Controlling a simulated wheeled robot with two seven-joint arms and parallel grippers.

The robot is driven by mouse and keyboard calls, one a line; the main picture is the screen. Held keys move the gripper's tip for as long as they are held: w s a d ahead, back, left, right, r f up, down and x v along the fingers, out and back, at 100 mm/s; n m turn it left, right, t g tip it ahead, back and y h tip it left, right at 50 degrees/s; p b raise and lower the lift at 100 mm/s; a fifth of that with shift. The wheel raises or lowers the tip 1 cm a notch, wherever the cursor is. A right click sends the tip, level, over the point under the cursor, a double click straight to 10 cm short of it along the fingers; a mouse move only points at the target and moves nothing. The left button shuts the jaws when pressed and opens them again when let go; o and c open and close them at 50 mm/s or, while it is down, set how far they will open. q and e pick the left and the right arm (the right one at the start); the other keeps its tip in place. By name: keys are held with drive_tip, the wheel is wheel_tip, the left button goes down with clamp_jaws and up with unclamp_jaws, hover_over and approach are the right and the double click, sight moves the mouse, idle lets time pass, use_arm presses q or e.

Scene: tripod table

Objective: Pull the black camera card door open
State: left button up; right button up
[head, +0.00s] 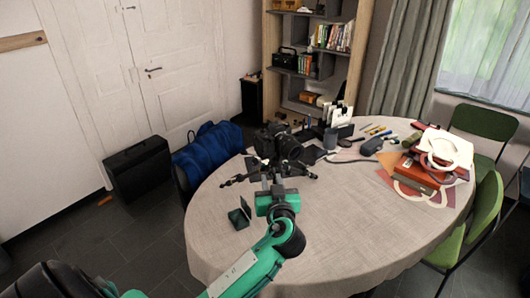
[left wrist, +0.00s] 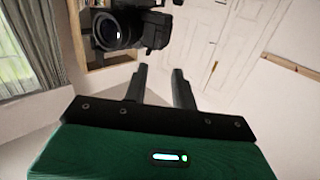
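The black camera (head: 284,143) stands on a small black tripod (head: 288,170) on the table. It also shows in the left wrist view (left wrist: 126,26), at the top, lens towards the view. My left gripper (head: 272,180) is in front of the tripod and below the camera in the head view. In the left wrist view its two dark fingers (left wrist: 160,68) are apart with nothing between them. The camera lies beyond and left of the fingertips, and no contact shows. I cannot make out the card door. My right gripper is in neither view.
The round table (head: 340,225) has a pale cloth, and its front is clear. A small dark green box (head: 240,214) sits left of my gripper. Red boxes (head: 416,176) and papers lie at the right. Pens (head: 376,130) and a dark pouch (head: 371,146) lie behind.

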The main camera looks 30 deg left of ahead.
use_arm(q)
drive_tip(key=r, duration=0.1)
drive_tip(key=p, duration=0.5)
approach(264, 148)
drive_tip(key=x, duration=0.6)
drive_tip(key=shift+w+a, duration=0.1)
drive_tip(key=shift+w, duration=0.05)
drive_tip(key=shift+x, duration=0.85)
drive_tip(key=shift+f, duration=0.1)
